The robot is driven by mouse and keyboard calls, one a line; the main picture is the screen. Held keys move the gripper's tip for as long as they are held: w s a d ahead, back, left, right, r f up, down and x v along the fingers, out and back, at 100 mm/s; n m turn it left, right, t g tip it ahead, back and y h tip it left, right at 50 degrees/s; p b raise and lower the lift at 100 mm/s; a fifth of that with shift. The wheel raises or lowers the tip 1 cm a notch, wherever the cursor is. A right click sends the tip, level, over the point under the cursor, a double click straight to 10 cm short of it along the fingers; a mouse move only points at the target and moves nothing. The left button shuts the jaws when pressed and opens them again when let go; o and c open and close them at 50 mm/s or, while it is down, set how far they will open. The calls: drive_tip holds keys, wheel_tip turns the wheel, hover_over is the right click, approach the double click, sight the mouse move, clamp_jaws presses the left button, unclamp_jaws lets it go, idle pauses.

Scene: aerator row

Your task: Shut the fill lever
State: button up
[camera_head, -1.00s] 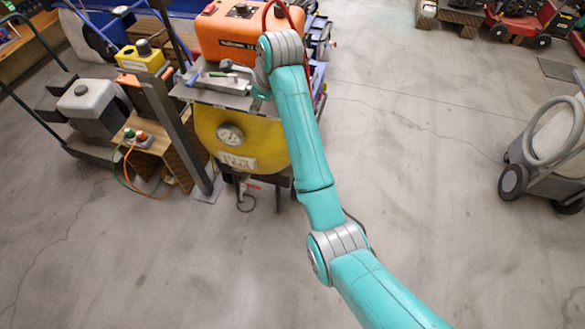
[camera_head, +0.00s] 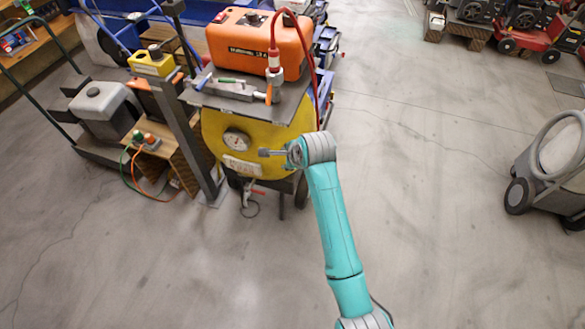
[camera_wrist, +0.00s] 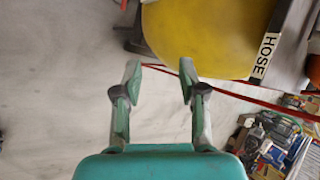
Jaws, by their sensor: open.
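A grey metal valve block (camera_head: 235,90) lies on the dark plate on top of the yellow tank (camera_head: 270,136). It carries a blue handle (camera_head: 203,82), a green handle (camera_head: 232,80) and an upright orange handle (camera_head: 269,94) at its right end. I cannot tell which one is the fill lever. My gripper (camera_head: 263,153) is in front of the yellow tank, below the plate and clear of the handles. In the wrist view my gripper (camera_wrist: 160,72) is open and empty, with the yellow tank (camera_wrist: 205,35) beyond its fingers. The handles are not visible there.
A red hose (camera_head: 314,60) loops from a fitting (camera_head: 274,66) beside the orange compressor (camera_head: 255,38). A grey post (camera_head: 190,130) stands left of the tank. A wheeled grey machine (camera_head: 550,170) is at the right. The floor between is clear.

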drive_tip(key=shift+s+d+f+n, duration=0.2)
drive_tip(key=shift+s+d+f, duration=0.2)
drive_tip(key=shift+s+f, duration=0.25)
drive_tip(key=shift+s+d+f+n, duration=0.2)
drive_tip(key=shift+s+d+f, duration=0.2)
drive_tip(key=shift+f, duration=0.35)
